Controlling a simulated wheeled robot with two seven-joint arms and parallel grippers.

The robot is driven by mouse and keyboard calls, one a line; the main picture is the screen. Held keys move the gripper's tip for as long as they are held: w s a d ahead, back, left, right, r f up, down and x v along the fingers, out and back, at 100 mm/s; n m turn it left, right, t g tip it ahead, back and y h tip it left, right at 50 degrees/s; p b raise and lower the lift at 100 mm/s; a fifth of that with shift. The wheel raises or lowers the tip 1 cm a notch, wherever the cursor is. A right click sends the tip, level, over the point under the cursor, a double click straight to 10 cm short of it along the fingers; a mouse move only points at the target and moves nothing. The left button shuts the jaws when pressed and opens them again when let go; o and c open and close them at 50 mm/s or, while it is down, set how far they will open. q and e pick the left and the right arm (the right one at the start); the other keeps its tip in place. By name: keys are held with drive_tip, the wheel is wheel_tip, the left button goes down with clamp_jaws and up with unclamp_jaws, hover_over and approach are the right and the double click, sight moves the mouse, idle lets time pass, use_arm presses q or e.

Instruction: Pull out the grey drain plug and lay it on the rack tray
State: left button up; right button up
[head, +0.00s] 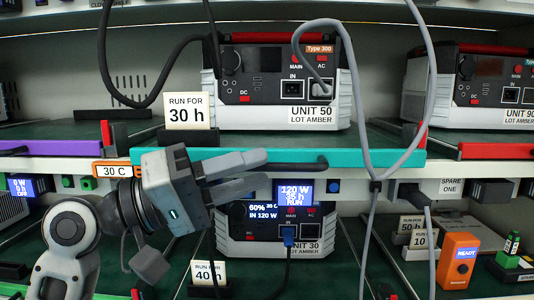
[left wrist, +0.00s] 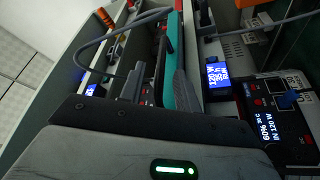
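The grey drain plug (head: 320,88) sits in the AC socket on the front of UNIT 50 (head: 262,62), in the head view. Its grey cable (head: 431,75) arches over and hangs down on the right. The rack tray under UNIT 50 has a teal front edge (head: 370,158), which also shows in the left wrist view (left wrist: 173,60). My left gripper (head: 268,167) points right in front of this edge, below and left of the plug. My right gripper is not in view.
UNIT 30 (head: 262,222) stands below with a blue plug (head: 288,234) in it. A black cable (head: 104,60) loops at the left. The RUN FOR 30 h card (head: 187,111) stands left of UNIT 50. An orange device (head: 458,262) stands at the lower right.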

sight(256, 171)
use_arm(q)
drive_tip(key=shift+x, duration=1.5)
drive_tip(key=shift+c, duration=0.3)
clamp_jaws()
